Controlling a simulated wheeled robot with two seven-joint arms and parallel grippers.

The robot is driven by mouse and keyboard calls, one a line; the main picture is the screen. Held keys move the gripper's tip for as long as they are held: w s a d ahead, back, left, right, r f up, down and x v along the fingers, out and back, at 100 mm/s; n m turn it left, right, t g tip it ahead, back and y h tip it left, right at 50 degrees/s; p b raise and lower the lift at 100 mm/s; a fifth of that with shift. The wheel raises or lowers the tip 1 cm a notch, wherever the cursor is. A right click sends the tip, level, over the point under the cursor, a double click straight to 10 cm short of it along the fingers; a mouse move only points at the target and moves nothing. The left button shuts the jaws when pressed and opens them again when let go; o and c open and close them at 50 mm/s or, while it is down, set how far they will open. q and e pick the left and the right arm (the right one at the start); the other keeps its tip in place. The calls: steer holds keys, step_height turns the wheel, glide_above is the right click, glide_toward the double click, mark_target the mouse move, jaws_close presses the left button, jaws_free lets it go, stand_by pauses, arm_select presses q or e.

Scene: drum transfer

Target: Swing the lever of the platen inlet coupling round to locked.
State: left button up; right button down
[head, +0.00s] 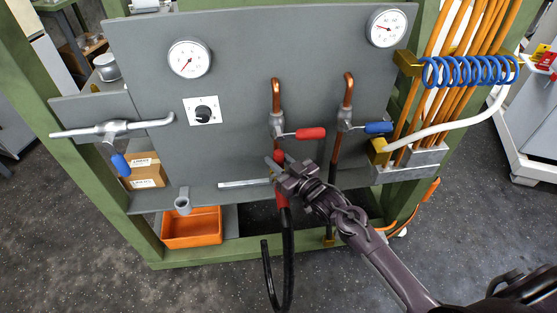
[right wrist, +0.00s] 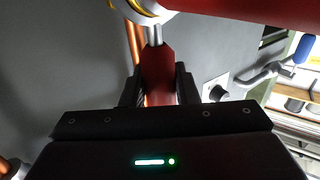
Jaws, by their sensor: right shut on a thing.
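My right gripper (head: 277,168) is in front of the panel, below the red-handled valve. In the right wrist view its two black fingers (right wrist: 160,88) are closed on the sides of a red lever (right wrist: 158,72). A metal stem joins this lever to a coupling with a brass-coloured ring (right wrist: 150,10) at the top edge. In the head view the coupling is mostly hidden behind my gripper. A red sleeve (head: 283,194) with a black hose (head: 288,245) hangs below it. I cannot tell the lever's exact angle. My left gripper is not in view.
Above are a red valve handle (head: 310,134) and a blue valve handle (head: 378,128) on copper pipes. A blue coiled hose (head: 468,71) is at the right. An orange bin (head: 192,228) sits at the lower left. In the wrist view a large red cylinder (right wrist: 250,10) passes close by.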

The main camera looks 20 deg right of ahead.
steer(key=shift+a, duration=0.1)
steer(key=shift+w+a+r+n+p, duration=0.15)
steer(key=shift+a+n+p, duration=0.2)
steer(key=shift+n+p, duration=0.25)
steer(key=w+a+f+n+g+h+p, duration=0.1)
steer(key=a+f+n+g+h+p, duration=0.3)
steer(key=a+f+n+h, duration=0.3)
steer(key=shift+a+f+n+g+h+p, duration=0.15)
steer(key=shift+f+n+g+h+p, duration=0.5)
steer(key=shift+n, duration=1.15)
steer(key=shift+s+f, duration=0.1)
steer(key=shift+f, duration=0.15)
